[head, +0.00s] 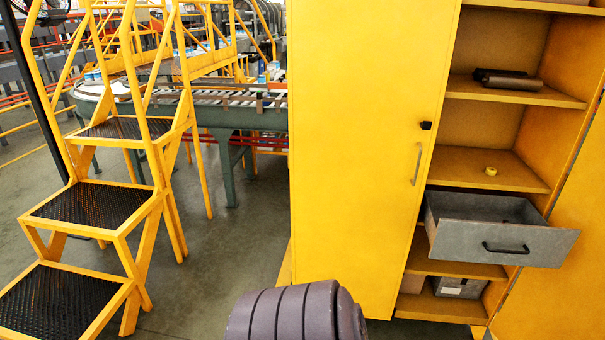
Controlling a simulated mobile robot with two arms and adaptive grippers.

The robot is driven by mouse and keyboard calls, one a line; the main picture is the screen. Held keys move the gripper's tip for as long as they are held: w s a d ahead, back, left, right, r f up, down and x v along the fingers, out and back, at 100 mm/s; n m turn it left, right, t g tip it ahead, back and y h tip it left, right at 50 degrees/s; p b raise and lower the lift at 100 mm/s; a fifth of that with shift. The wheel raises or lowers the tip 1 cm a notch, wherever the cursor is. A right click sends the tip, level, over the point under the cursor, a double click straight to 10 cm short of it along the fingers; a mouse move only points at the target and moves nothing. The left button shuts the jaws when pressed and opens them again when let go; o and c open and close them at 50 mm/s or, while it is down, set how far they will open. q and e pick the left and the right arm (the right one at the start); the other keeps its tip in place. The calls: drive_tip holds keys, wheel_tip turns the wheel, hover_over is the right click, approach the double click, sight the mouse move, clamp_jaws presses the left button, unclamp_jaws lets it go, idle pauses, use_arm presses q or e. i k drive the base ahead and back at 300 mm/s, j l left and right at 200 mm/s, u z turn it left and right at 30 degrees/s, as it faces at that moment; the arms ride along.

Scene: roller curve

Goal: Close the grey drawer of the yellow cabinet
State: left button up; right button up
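The yellow cabinet (362,140) fills the right half of the head view. Its left door is shut and has a slim handle; the right side stands open and shows shelves. The grey drawer (460,229) sits between the shelves at lower right. It is pulled out, and its inside shows. Its front panel (553,246) is slightly angled to the view and carries a black handle (506,248). A small dark item seems to lie inside the drawer, too small to make out. Neither of my grippers is in view.
The open right door (562,255) stands at the right edge. Shelves hold a dark roll (512,82), a yellow tape roll (490,171) and a grey box (460,287). Yellow steps (92,205) stand at left, with a roller conveyor (225,98) behind. Floor between steps and cabinet is clear.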

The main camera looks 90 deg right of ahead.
sight(460, 227)
drive_tip(key=z, duration=4.1)
